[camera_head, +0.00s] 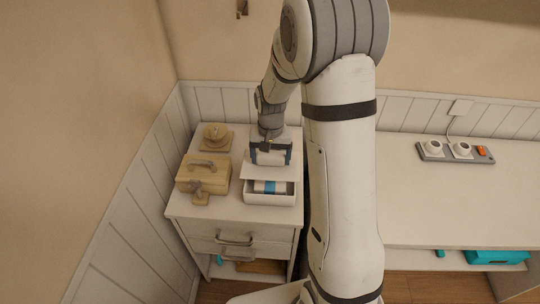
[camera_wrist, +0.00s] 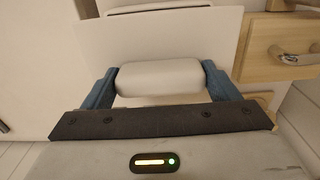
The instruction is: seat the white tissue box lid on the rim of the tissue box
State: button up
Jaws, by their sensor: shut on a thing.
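My gripper (camera_head: 270,156) is shut on the raised handle of the white tissue box lid (camera_head: 262,173). In the wrist view the blue fingers of my gripper (camera_wrist: 161,85) press on both ends of the pale handle, and the flat lid plate (camera_wrist: 205,38) spreads around it. The white tissue box (camera_head: 270,199) stands on the cabinet top with its open side up. A blue and white pack shows inside its front part. The lid appears above and toward the back of the box, covering part of the opening. I cannot tell whether lid and rim touch.
A wooden box with a handle (camera_head: 204,170) stands left of the tissue box; it also shows in the wrist view (camera_wrist: 268,40). A round wooden piece (camera_head: 214,136) stands behind it. The cabinet's front strip (camera_head: 232,214) is bare. A power strip (camera_head: 456,152) lies on the right table.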

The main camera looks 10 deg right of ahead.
aim_at(270, 169)
jog(key=shift+a, duration=0.1)
jog(key=shift+f+b, duration=2.35)
jog(key=shift+f, duration=0.55)
jog(key=shift+f+b, duration=1.1)
jog(key=shift+f, duration=0.05)
jog(key=o, duration=0.9)
jog(key=shift+r, duration=0.1)
notch_tip(270, 169, up, 7)
jog(key=shift+f, duration=0.1)
jog(key=shift+r, duration=0.45)
